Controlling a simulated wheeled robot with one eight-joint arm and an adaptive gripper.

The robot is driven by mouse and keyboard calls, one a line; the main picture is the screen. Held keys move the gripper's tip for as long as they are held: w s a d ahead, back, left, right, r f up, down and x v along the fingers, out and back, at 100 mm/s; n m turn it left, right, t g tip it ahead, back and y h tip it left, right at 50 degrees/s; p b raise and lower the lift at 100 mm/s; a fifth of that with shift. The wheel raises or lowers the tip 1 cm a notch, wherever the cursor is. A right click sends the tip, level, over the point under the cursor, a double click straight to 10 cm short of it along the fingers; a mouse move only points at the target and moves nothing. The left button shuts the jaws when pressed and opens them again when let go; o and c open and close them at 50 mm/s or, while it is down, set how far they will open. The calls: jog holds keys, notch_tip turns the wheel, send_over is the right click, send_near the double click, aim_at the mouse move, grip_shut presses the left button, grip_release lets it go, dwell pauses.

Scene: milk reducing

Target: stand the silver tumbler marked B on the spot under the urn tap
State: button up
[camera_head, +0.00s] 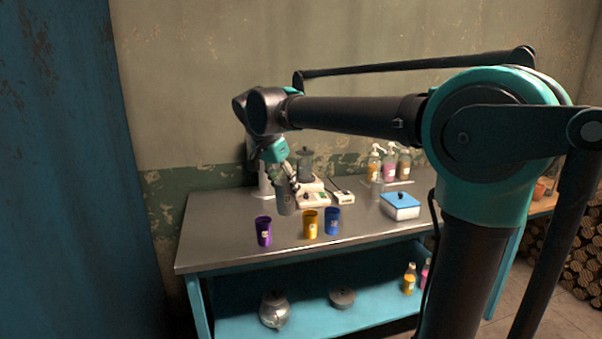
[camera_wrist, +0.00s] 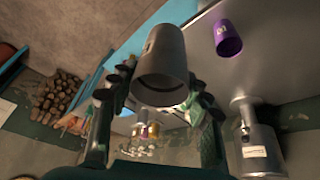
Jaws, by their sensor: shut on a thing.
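A silver tumbler (camera_head: 286,204) is in my gripper (camera_head: 283,182), above the steel counter and behind the purple tumbler. In the wrist view the silver tumbler (camera_wrist: 164,66) sits between the two fingers of my gripper (camera_wrist: 160,95), which are shut on it. A small mark shows on its side, but I cannot read the letter. The urn (camera_wrist: 258,150), a silver cylinder with a label and a small tap, stands at the lower right of the wrist view. In the head view it is mostly hidden behind my arm. I cannot make out the spot under the tap.
Purple (camera_head: 264,232), yellow (camera_head: 311,225) and blue (camera_head: 332,222) tumblers stand along the front of the counter (camera_head: 225,240). The counter's front left is clear.

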jog(key=w+d+f+n+y, duration=0.1)
jog(key=w+d+f+n, duration=0.2)
jog(key=d+f, duration=0.55)
jog(key=w+d+f+n+t+y, duration=0.1)
jog(key=w+d+f+n, duration=0.15)
jog(key=d+f, duration=0.6)
jog(key=w+d+f+n+y, duration=0.15)
jog(key=w+d+f, duration=0.35)
jog(key=f, duration=0.5)
jog(key=s+f, duration=0.1)
jog(key=f, duration=0.5)
jog(key=s+d+f, duration=0.1)
jog(key=s+f, duration=0.1)
jog(key=f, duration=0.5)
jog(key=shift+s+d+n+h, duration=0.3)
jog(key=shift+n+h, duration=0.05)
jog(key=shift+n, duration=0.05)
